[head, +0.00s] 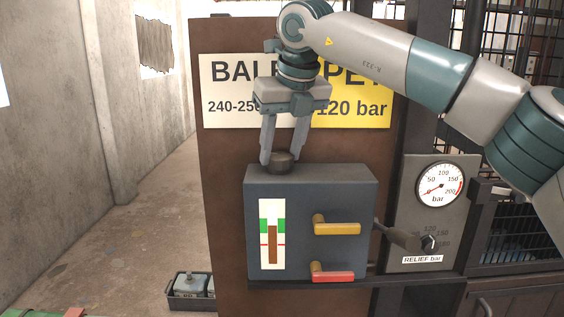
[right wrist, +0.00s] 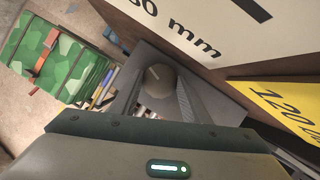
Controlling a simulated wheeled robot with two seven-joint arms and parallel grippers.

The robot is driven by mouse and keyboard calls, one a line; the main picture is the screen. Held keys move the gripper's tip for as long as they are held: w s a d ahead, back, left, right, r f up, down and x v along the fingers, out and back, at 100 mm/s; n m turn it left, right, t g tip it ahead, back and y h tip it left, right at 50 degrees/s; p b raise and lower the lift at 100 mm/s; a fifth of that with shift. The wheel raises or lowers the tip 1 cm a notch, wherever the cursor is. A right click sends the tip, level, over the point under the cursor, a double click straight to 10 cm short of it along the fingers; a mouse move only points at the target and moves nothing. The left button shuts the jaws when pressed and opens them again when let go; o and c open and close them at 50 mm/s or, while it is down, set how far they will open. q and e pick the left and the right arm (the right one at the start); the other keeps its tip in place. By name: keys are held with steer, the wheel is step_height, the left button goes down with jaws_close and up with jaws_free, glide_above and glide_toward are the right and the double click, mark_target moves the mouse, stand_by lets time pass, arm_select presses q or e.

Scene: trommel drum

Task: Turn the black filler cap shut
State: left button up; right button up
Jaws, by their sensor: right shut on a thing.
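The black filler cap (head: 280,161) sits on top of the dark blue-grey tank (head: 310,185), near its left side. My right gripper (head: 280,155) reaches down from above with its two fingers on either side of the cap, shut on it. In the right wrist view the round cap (right wrist: 159,77) shows between the finger ends (right wrist: 155,90), with a small light mark on its top. My left gripper is in neither view.
The tank front has a level gauge (head: 272,234), a yellow lever (head: 337,228) and a red lever (head: 332,276). A pressure gauge (head: 441,186) and a relief knob (head: 430,243) are at the right. A sign board (head: 225,88) stands close behind my gripper. The floor at left is mostly clear.

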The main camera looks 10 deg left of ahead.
steer(key=m+h+b, duration=0.1)
steer(key=m+b, duration=0.1)
steer(key=m, duration=0.1)
steer(key=shift+a+f+m+t+b, duration=0.1)
steer(key=shift+a+m+t+b, duration=0.05)
steer(key=shift+m+t+b, duration=0.2)
steer(key=shift+m+h, duration=0.5)
steer(key=shift+m, duration=0.45)
steer(key=shift+a+m+h+b, duration=0.1)
steer(key=shift+m+h+b, duration=0.25)
steer(key=shift+m, duration=0.45)
steer(key=m, duration=0.1)
steer(key=m+h, duration=0.1)
steer(key=shift+a+r+m+p, duration=0.1)
steer(key=shift+r+m+p, duration=0.2)
steer(key=shift+m, duration=0.1)
arm_select(q)
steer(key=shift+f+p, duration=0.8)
steer(key=shift+p, duration=0.2)
arm_select(e)
steer(key=shift+f+m+h, duration=0.1)
steer(key=shift+m+h, duration=0.65)
steer(key=shift+m, duration=1.25)
steer(key=o, duration=1)
steer(key=shift+o, duration=0.2)
